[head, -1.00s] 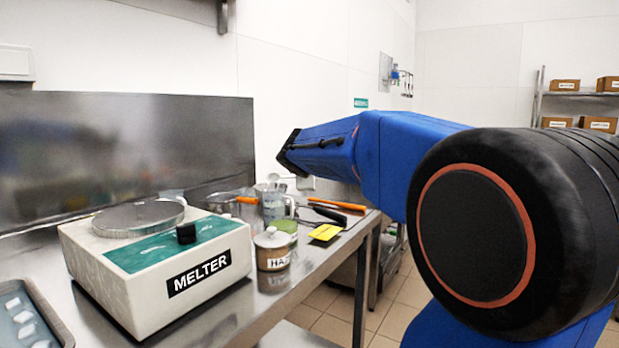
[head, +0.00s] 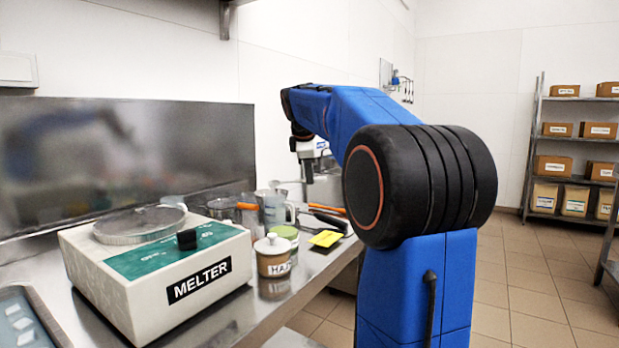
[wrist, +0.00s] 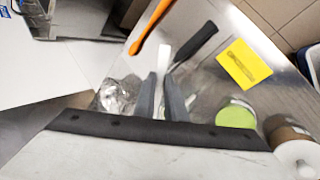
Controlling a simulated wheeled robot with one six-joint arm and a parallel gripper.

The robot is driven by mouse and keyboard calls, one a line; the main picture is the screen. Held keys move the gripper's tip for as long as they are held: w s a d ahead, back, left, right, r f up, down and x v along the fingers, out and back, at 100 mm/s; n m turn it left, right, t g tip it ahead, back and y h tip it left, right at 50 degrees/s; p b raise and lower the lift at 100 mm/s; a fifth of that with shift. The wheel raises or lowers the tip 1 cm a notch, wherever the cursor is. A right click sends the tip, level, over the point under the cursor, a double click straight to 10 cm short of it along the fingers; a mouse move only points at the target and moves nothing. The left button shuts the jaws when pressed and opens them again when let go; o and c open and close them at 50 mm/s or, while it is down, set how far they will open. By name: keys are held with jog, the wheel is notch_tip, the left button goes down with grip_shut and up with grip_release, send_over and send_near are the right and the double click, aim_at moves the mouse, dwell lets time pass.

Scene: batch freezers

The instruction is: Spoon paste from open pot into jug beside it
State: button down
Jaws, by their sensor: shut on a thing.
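My gripper (head: 309,170) points down over the far end of the bench, partly behind my arm. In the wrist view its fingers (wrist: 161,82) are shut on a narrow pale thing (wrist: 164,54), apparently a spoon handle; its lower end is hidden. The clear jug (head: 273,208) stands on the bench, left of and below my gripper. A shiny clear shape left of the fingers in the wrist view (wrist: 118,94) may be this jug. A small pot with a pale green top (head: 285,233) stands in front of the jug and at right in the wrist view (wrist: 237,115); lid or paste, I cannot tell.
A lidded brown pot (head: 272,256) stands nearest, beside the white melter (head: 160,265). A yellow card (head: 325,238), an orange-handled tool (wrist: 150,25) and a black-handled tool (wrist: 196,42) lie near the bench edge. A steel panel (head: 130,150) backs the bench.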

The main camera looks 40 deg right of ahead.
jog(key=g+y, duration=0.1)
jog(key=w+g, duration=0.1)
jog(key=shift+d+r+g+y, duration=0.25)
jog(key=shift+d+g+y, duration=0.05)
jog(key=shift+d+y, duration=0.1)
jog(key=shift+w+d+r+g+y, duration=0.25)
jog(key=shift+r+g+y, duration=0.25)
jog(key=shift+r+g, duration=0.2)
jog(key=shift+w+d+r+g+y, duration=0.1)
jog(key=shift+w+r+g+y, duration=0.15)
jog(key=shift+r+g+y, duration=0.45)
jog(key=shift+f, duration=0.1)
